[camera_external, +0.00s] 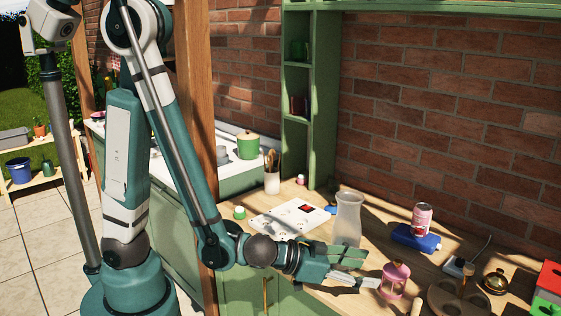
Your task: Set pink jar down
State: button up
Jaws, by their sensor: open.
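The pink jar (394,280) stands upright on the wooden counter (330,237), near its front edge. My gripper (374,268) is low over the counter, just left of the jar. Its fingers are apart and point toward the jar. From this view I cannot tell whether a finger touches the jar.
A clear vase (347,218) stands close behind my gripper. A pink can (421,219) stands on a blue box (416,238) farther back. A round wooden board (458,303) lies right of the jar. A white panel (290,219) lies to the left.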

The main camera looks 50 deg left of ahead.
jog(key=shift+s+a+r, duration=0.2)
jog(key=shift+s+a, duration=0.1)
jog(key=shift+s, duration=0.2)
jog(key=shift+w+a+r, duration=0.1)
jog(key=shift+a, duration=0.05)
dwell(0.7)
jog(key=s+a+r+n+g+y+p, duration=0.25)
jog(key=a+r+g+p, duration=0.2)
jog(key=a, duration=0.35)
jog(key=w+a+r+n+y+b, duration=0.1)
jog(key=w+a+r, duration=0.1)
jog(key=a, duration=0.8)
jog(key=w+a+r+n+y+b, duration=0.1)
jog(key=w+a, duration=0.2)
jog(key=a, duration=0.8)
jog(key=s+a+r+n+y+b, duration=0.1)
jog(key=s+a, duration=0.2)
jog(key=a, duration=0.6)
jog(key=s+a+r+n+y+b, duration=0.1)
jog(key=s+a+y, duration=0.1)
jog(key=a, duration=0.7)
jog(key=shift+s+a+r, duration=0.2)
jog(key=shift+s, duration=0.5)
